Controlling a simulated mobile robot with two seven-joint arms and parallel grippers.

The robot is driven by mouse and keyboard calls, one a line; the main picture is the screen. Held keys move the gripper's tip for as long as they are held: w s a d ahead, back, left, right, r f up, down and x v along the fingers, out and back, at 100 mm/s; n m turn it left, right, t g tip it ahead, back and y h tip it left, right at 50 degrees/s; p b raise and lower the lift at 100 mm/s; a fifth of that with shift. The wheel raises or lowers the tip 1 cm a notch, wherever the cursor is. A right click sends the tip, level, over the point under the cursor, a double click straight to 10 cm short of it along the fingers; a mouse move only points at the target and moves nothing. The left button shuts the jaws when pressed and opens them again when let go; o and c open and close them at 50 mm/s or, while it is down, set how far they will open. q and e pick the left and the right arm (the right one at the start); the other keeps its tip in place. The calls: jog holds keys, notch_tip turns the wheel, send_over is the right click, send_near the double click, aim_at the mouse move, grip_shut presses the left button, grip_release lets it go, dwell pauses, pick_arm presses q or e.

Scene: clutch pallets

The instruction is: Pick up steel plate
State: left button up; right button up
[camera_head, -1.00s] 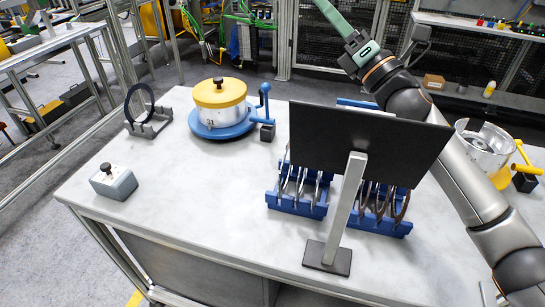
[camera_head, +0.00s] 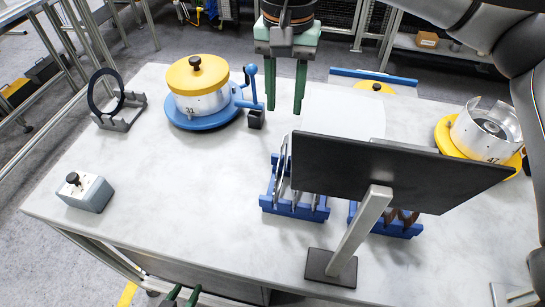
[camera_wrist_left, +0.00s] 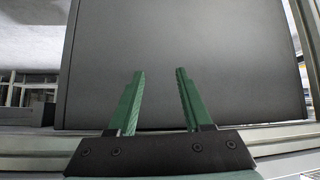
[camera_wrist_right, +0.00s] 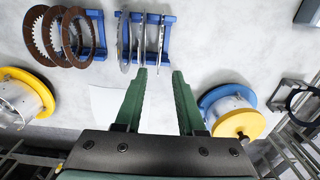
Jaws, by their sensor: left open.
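The steel plates (camera_wrist_right: 143,42) are thin toothed rings standing upright in a blue rack (camera_wrist_right: 170,32) in the right wrist view. In the head view the steel plates (camera_head: 285,180) are partly hidden behind a black panel. My right gripper (camera_head: 299,108) is open and empty, pointing down beyond the rack; its fingers (camera_wrist_right: 158,75) point towards the plates, apart from them. My left gripper (camera_head: 181,293) shows only its tips at the bottom of the head view, by the table's front edge. In the left wrist view it (camera_wrist_left: 159,75) is open and empty, facing a dark panel.
The black panel (camera_head: 400,170) on a stand blocks much of the racks. A second rack holds brown rings (camera_wrist_right: 68,38). A yellow-lidded housing (camera_head: 198,85) stands left, an open metal housing (camera_head: 485,132) right. A grey button box (camera_head: 85,192) sits front left; nearby table is clear.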

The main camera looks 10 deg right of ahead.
aim_at(283, 141)
notch_tip(283, 141, down, 8)
jog(key=b, duration=0.6)
jog(key=shift+f, duration=0.15)
notch_tip(283, 141, down, 2)
jog(key=shift+w+f+b, duration=0.1)
jog(key=shift+f+b, duration=0.1)
jog(key=shift+b, duration=0.8)
jog(key=shift+f+b, duration=0.65)
jog(key=shift+f, duration=0.2)
jog(key=c, duration=0.6)
grip_shut()
